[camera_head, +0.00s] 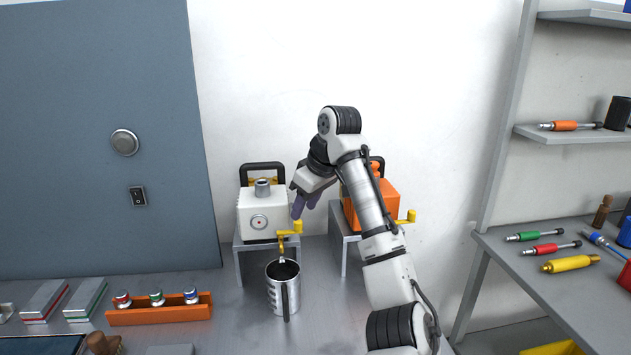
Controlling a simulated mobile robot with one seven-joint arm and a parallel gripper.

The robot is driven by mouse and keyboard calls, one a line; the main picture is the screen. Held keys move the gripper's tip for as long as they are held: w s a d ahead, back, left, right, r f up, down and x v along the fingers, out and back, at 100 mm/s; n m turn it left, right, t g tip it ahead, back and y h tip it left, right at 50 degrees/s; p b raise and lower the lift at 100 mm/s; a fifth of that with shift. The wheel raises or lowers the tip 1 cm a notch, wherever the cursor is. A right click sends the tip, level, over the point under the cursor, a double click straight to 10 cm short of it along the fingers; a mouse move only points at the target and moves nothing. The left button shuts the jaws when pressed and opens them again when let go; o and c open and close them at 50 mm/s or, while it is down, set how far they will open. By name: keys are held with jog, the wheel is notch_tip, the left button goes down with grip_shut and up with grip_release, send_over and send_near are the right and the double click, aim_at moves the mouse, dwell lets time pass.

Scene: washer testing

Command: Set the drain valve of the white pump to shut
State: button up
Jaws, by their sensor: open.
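The white pump (260,214) stands on a small grey stand at the back of the bench, against the white wall. Its yellow drain valve (290,231) sticks out at its right front, with the spout above a metal jug (284,288). My gripper (302,207) is open just above the valve's yellow handle and points down at it. I cannot tell whether the fingers touch the handle. An orange pump (385,201) with its own yellow valve (407,217) stands to the right, partly hidden by my arm.
An orange rack (160,311) with several capped items sits at the left front. A grey panel (95,140) with a knob and a switch stands at the left. A shelf unit with tools (545,235) stands at the right.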

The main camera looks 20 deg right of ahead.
jog(key=v, duration=0.9)
